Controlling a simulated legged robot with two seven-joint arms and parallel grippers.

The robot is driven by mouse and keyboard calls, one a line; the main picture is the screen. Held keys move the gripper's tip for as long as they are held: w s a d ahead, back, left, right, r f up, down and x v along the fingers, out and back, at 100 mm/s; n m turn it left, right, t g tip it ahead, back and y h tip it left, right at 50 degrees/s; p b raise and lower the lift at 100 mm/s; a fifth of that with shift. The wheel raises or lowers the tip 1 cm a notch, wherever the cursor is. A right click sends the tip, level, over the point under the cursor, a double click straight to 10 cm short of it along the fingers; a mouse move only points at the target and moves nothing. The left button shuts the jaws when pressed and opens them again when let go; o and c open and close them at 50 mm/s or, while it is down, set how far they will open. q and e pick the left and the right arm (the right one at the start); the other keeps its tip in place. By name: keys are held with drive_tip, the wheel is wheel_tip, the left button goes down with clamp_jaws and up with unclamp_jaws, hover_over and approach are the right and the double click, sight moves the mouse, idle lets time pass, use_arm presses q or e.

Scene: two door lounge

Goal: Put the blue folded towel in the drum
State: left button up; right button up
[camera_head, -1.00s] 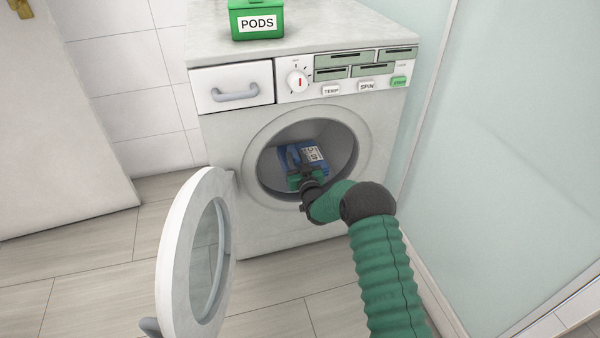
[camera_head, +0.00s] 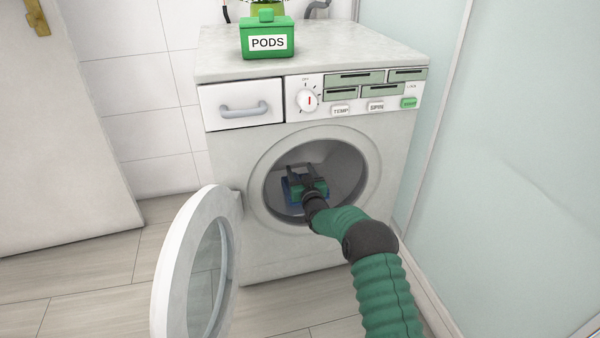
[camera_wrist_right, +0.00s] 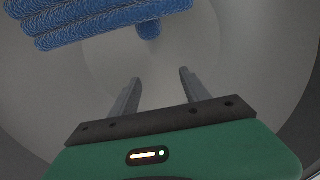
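The blue folded towel (camera_head: 291,192) lies inside the drum (camera_head: 345,165) of the washing machine, mostly hidden behind my right gripper in the head view. In the right wrist view the towel (camera_wrist_right: 95,22) shows as stacked blue folds at the upper left, outside the fingers. A smaller blue piece (camera_wrist_right: 149,30) shows beside it. My right gripper (camera_head: 301,169) reaches through the round opening into the drum. In the wrist view its fingers (camera_wrist_right: 160,76) are apart with nothing between them. My left gripper is not in view.
The washer door (camera_head: 195,270) stands open to the left of the opening. A green PODS box (camera_head: 267,42) sits on the washer top (camera_head: 340,48). The shut drawer (camera_head: 240,104) is at upper left. A glass panel (camera_head: 510,170) stands close on the right.

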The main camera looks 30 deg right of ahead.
drive_tip(key=shift+f, duration=0.1)
drive_tip(key=shift+s, duration=0.1)
drive_tip(key=shift+s+a+p, duration=0.1)
drive_tip(key=shift+s+p, duration=0.15)
drive_tip(key=shift+p, duration=0.15)
drive_tip(key=p+v, duration=0.8)
drive_tip(key=v, duration=0.8)
drive_tip(key=shift+p, duration=0.35)
